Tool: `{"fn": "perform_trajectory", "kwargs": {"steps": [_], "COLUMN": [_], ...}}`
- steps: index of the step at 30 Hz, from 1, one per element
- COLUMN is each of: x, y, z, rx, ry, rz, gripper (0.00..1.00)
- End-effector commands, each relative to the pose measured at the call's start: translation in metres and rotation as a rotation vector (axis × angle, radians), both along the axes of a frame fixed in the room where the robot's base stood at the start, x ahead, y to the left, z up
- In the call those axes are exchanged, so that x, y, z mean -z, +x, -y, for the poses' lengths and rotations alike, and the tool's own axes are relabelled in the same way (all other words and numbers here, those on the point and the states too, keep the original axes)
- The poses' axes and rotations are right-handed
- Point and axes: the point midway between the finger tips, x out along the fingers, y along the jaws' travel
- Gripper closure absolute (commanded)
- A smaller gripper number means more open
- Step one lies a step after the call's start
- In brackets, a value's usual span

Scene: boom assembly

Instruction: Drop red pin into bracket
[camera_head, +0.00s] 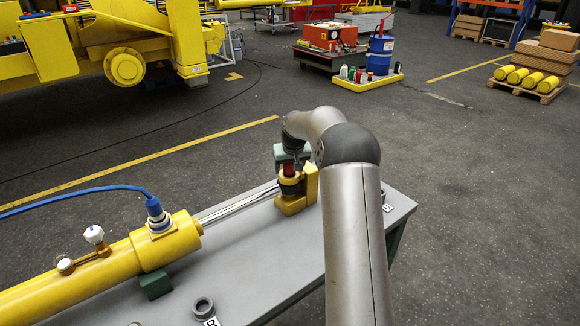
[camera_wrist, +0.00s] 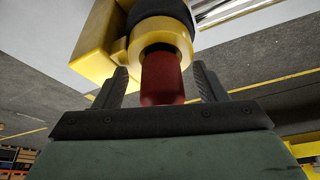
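The yellow bracket (camera_head: 295,204) stands at the end of the silver rod on the grey table. It also shows in the upper part of the wrist view (camera_wrist: 93,40), with a dark round part (camera_wrist: 160,8) beside it. The red pin (camera_wrist: 161,80) has one end in the opening of the bracket's yellow ring; how deep it sits is hidden. My gripper (camera_wrist: 159,84) is around the pin's exposed end, with its dark fingers apart and a gap on each side. In the head view, my gripper (camera_head: 289,162) is above the bracket, and the pin is partly hidden.
A yellow cylinder (camera_head: 170,240) with a blue hose lies along the table (camera_head: 245,235) to the left. A dark ring (camera_head: 203,307) lies near the front edge. The table's right end is close to the bracket. Open floor lies beyond.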

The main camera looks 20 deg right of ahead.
Motion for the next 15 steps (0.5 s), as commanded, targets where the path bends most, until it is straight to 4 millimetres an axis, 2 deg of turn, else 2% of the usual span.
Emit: {"fn": "perform_trajectory", "kwargs": {"steps": [1,8,11,15], "x": [0.006,0.007,-0.001,-0.026], "y": [-0.001,-0.002,-0.005,-0.014], "z": [-0.004,-0.004,-0.004,-0.005], "rx": [-0.002,-0.003,-0.002,-0.002], "ry": [0.007,0.009,0.007,0.005], "rz": [-0.009,-0.013,-0.01,-0.004], "gripper": [0.37,0.37,0.37,0.37]}}
